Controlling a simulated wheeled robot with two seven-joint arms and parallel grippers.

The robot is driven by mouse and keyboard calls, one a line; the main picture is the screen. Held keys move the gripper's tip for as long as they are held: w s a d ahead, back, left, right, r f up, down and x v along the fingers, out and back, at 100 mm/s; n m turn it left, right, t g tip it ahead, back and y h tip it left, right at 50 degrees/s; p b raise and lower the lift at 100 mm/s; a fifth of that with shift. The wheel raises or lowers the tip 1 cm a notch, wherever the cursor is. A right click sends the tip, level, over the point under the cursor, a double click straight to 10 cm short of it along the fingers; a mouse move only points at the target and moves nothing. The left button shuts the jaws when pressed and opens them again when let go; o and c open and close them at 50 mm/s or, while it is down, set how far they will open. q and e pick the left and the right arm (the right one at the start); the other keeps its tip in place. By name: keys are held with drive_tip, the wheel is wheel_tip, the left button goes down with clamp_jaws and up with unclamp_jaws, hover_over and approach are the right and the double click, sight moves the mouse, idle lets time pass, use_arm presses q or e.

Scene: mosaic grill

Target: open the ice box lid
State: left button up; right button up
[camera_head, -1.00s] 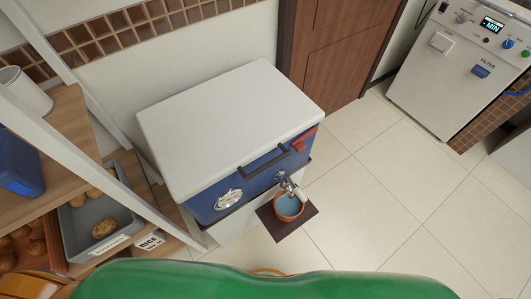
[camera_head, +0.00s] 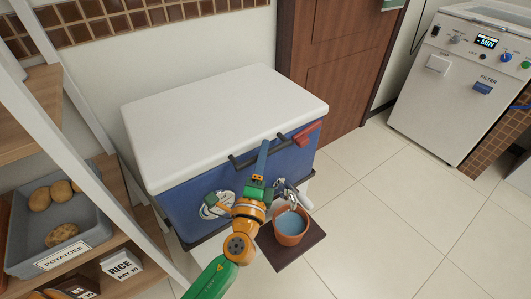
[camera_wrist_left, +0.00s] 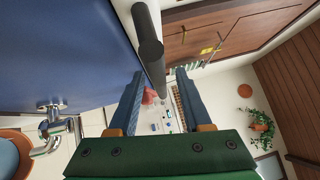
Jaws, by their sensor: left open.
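The ice box has a blue body (camera_head: 180,208) and a white lid (camera_head: 225,115), which lies shut on top. A dark bar handle (camera_head: 300,134) runs along the front under the lid edge, with a red latch (camera_head: 306,134) near its right end. My left gripper (camera_head: 263,158) is at the front of the box, over the middle of the handle in the head view. In the left wrist view its fingers (camera_wrist_left: 158,100) are apart, and the handle (camera_wrist_left: 150,45) lies ahead of the gap between them. I cannot tell whether they touch it. My right gripper is out of view.
A terracotta pot (camera_head: 291,224) of water stands under the box's tap on a dark mat (camera_head: 305,248). A shelf with a grey potato bin (camera_head: 90,215) is at left. A white filter machine (camera_head: 440,90) stands at right. The tiled floor between is clear.

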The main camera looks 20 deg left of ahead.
use_arm(q)
drive_tip(key=shift+w, duration=0.4)
clamp_jaws()
idle(1.1)
